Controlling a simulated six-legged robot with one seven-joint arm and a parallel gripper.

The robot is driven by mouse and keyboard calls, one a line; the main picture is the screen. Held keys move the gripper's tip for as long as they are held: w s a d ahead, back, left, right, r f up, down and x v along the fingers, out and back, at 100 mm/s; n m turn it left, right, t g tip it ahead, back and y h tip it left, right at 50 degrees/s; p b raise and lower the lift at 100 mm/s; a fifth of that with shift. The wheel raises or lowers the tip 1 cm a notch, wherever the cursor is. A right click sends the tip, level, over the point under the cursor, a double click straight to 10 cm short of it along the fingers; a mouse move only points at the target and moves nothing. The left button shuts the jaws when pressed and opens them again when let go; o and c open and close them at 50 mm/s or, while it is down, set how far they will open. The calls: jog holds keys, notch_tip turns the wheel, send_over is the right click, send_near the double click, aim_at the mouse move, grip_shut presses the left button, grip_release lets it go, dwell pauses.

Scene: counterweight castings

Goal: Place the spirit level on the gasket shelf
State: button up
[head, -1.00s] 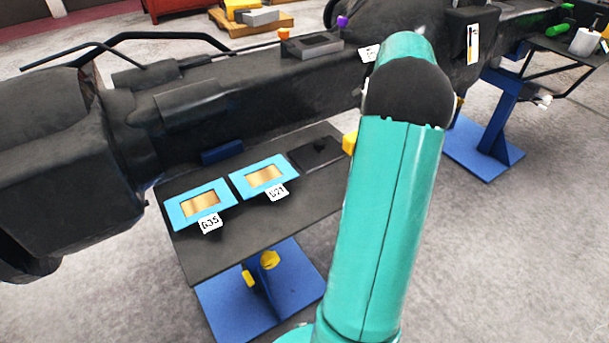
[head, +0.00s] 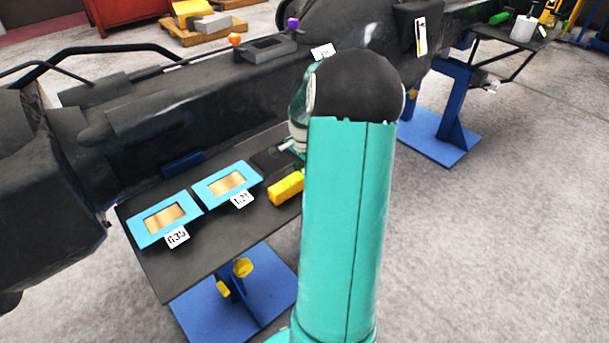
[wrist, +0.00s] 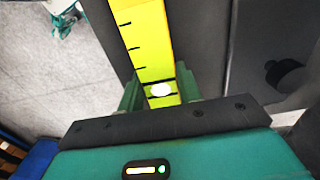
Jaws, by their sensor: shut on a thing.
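The spirit level (wrist: 148,40) is a yellow bar with black tick marks and a pale oval spot. My gripper (wrist: 160,92) is shut on it near one end, with a green finger on either side. In the head view the yellow end of the level (head: 286,188) shows at the right part of the dark gasket shelf (head: 215,232), right of the blue-framed gaskets. I cannot tell whether it touches the shelf or is above it. My arm hides the rest of the level and most of the gripper there.
Two blue-framed gaskets with label tags, one at the left (head: 165,216) and one in the middle (head: 228,183), lie on the shelf. A black plate with a knob (wrist: 285,75) lies beside the level. The long dark machine beam (head: 180,110) runs behind. The shelf's front strip is bare.

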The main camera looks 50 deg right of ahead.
jog(key=shift+f, duration=0.3)
jog(key=shift+f, duration=0.15)
jog(key=o, duration=1.2)
